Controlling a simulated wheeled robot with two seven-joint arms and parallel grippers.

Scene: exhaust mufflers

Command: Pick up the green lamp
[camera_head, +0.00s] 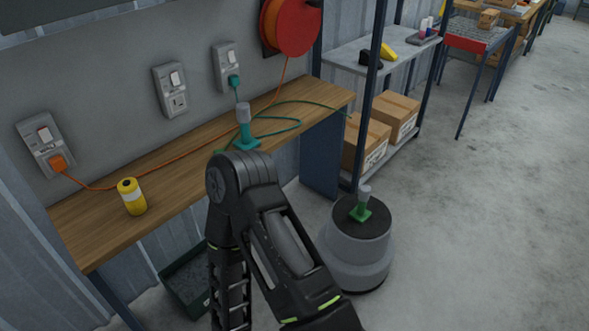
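A small green lamp (361,212) with a pale grey top stands on the dark top of a round grey drum-like unit (357,253) on the floor, right of my arm. A similar teal lamp (246,140) with a grey top stands on the wooden bench (185,160), just behind the bend of my arm. One dark arm of mine rises from the bottom and bends at the middle of the view, apart from the green lamp in the picture. Neither of my grippers shows.
A yellow can (131,196) stands on the bench, with orange and green cables lying along it. A dark bin (187,283) sits below the bench. A shelf rack (349,56) holds cardboard boxes (396,115). Open concrete floor (490,220) lies to the right.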

